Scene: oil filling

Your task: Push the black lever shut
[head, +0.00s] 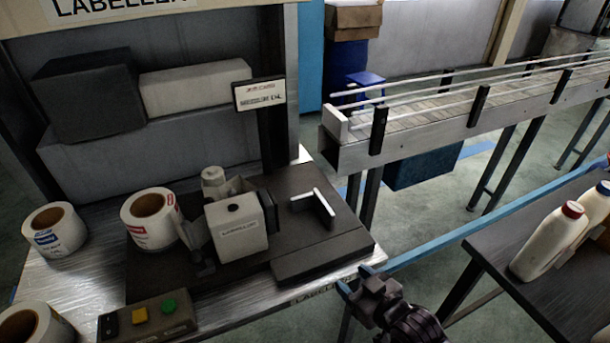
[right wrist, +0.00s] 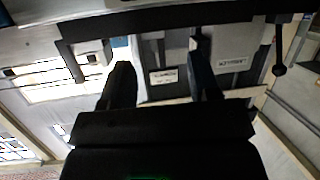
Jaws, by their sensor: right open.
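The labeller (head: 237,228) is a pale box on a dark base plate on the metal bench. A dark lever-like part (head: 200,262) slants beside its left face, next to the label roll (head: 152,218); I cannot tell how far open it stands. In the right wrist view a thin black rod with a round end (right wrist: 280,68) shows at the right, possibly this lever. My right gripper (head: 352,290) is at the bench's front right corner, apart from the labeller. Its open fingers (right wrist: 162,76) have nothing between them. My left gripper is out of the head view.
A button box (head: 148,318) with yellow and green buttons sits at the bench front. More label rolls (head: 54,230) stand at the left. A conveyor (head: 450,115) runs behind right. White bottles (head: 547,242) stand on a dark table at the right.

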